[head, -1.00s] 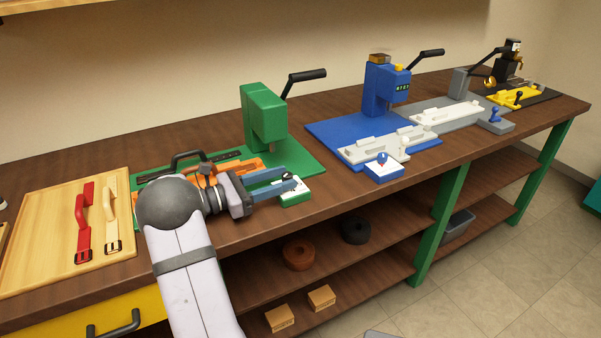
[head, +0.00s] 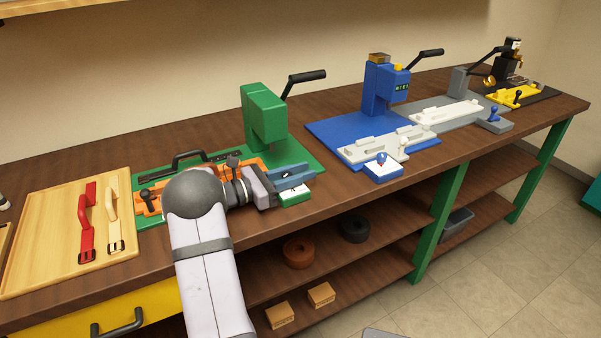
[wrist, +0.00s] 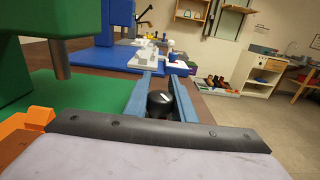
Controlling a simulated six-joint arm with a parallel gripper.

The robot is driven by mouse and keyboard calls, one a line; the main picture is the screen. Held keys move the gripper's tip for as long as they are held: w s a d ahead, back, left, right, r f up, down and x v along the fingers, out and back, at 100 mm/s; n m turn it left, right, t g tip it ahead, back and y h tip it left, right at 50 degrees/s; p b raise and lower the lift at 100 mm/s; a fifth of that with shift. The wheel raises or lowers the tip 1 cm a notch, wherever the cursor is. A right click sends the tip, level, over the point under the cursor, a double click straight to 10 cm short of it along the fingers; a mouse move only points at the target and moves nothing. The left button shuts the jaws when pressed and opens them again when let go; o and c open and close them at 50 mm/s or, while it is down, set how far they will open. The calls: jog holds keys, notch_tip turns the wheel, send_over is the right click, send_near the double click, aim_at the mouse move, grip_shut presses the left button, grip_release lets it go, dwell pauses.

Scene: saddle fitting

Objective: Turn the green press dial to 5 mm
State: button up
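The green press (head: 264,112) stands on its green base at the left-middle of the bench. Its dial is a black knob with a white pointer line, seen in the wrist view (wrist: 160,103), on a white and green block (head: 294,196) at the base's front corner. My gripper (head: 291,176) is at this block, its two blue fingers either side of the knob. In the wrist view the fingers (wrist: 161,92) look open around the knob; whether they touch it is unclear. The scale marks cannot be read; the fingers hide part of the block.
An orange fixture (head: 259,161) with dark knobs lies on the green base, left of my gripper. The blue press (head: 376,90) and its white fixture stand to the right. A wooden board (head: 65,235) with red and cream straps lies at the left. Brown bench shows between the bases.

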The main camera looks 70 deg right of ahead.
jog(key=shift+c, duration=1.3)
jog(key=shift+f, duration=0.1)
jog(key=shift+t+b, duration=0.3)
jog(key=shift+b, duration=0.4)
jog(key=n+t+h+b, duration=0.1)
jog(key=b, duration=0.1)
jog(key=shift+w+d+f+b, duration=0.1)
jog(key=shift+d+f+b, duration=0.05)
jog(key=shift+b, duration=0.15)
jog(key=shift+w+d+n+t+h+b, duration=0.15)
jog(key=shift+n+t+h+b, duration=0.5)
jog(key=shift+b, duration=0.4)
jog(key=shift+w+r+n+t+h+b, duration=0.1)
jog(key=shift+r+n+t+h+b, duration=0.2)
jog(key=shift+t+b, duration=0.2)
